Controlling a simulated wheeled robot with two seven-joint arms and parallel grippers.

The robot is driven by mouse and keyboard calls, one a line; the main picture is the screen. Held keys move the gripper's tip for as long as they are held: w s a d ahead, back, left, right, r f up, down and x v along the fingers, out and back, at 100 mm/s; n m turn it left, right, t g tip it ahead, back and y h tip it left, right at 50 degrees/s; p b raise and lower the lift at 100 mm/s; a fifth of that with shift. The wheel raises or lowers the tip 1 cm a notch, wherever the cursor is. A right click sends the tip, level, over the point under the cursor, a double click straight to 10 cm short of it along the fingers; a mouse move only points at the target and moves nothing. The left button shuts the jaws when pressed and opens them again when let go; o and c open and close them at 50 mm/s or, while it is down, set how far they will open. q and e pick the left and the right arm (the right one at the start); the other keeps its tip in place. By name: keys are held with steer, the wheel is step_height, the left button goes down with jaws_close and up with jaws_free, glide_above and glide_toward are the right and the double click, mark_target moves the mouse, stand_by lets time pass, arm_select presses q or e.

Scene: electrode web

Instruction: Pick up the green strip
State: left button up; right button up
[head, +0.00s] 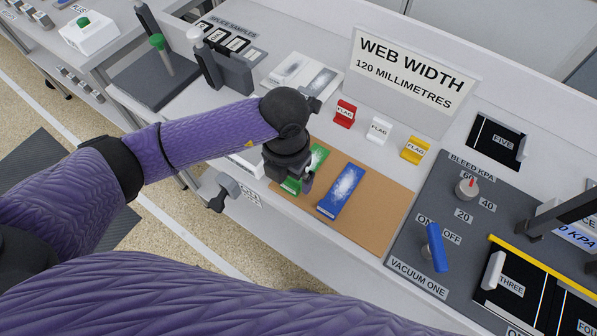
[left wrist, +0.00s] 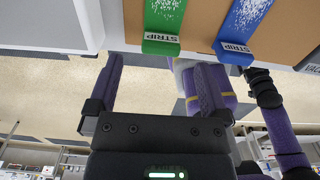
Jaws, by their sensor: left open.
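The green strip (head: 318,157) lies on the brown mat (head: 375,210), left of a blue strip (head: 342,190) speckled with white. My left gripper (head: 297,180) is open above the green strip and hides its middle in the head view. I cannot tell whether the fingers touch it. In the left wrist view the green strip (left wrist: 164,18) shows its near end, labelled STRIP, at the mat's edge, with the blue strip (left wrist: 238,25) to its right. My right gripper is not in view.
The vacuum panel with a blue lever (head: 436,247) is at right.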

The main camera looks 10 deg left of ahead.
mark_target(289, 183)
arm_select(q)
step_height(289, 183, down, 4)
steer(key=shift+s+f+b, duration=0.1)
steer(key=shift+b, duration=0.3)
steer(key=c, duration=1.3)
